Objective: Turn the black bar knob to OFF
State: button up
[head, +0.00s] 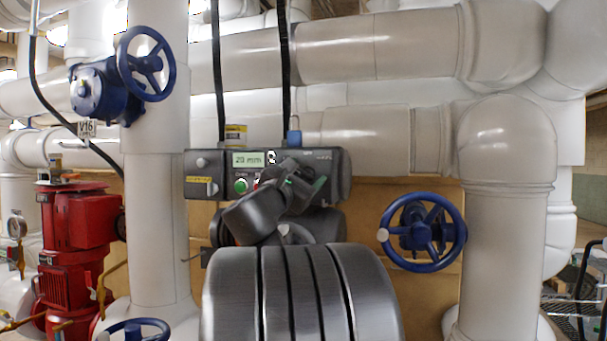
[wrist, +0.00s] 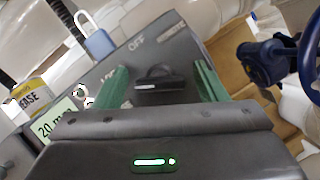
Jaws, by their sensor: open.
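The black bar knob (wrist: 158,82) is on the face of the grey control box (head: 335,165), which also shows in the wrist view (wrist: 185,48). In the wrist view its bar lies roughly crosswise, and an OFF label (wrist: 136,42) is printed above and left of it. My gripper (wrist: 161,68) is open, with one green finger to the left of the knob and one to the right. A gap shows on both sides; I cannot tell its depth relative to the knob. In the head view my gripper (head: 303,186) hides the knob.
The box carries a 20 mm display (head: 248,159) and a green button (head: 241,185). A blue padlock (wrist: 98,42) and a grease tin (wrist: 27,95) are on top. Blue handwheels (head: 424,232) (head: 146,64), a red pump (head: 75,235) and white pipes surround it.

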jog(key=c, duration=1)
jog(key=shift+f+m, duration=0.1)
jog(key=shift+m, duration=0.2)
jog(key=shift+m+h+b, duration=0.3)
jog(key=shift+m+b, duration=0.25)
jog(key=shift+m, duration=0.15)
jog(key=m+g+h+b, duration=0.1)
jog(key=m+g, duration=0.1)
jog(key=m, duration=0.2)
jog(key=m+g, duration=0.2)
jog(key=m, duration=0.2)
jog(key=shift+b, duration=0.35)
jog(key=shift+m+g+y, duration=0.4)
jog(key=shift+m, duration=1.3)
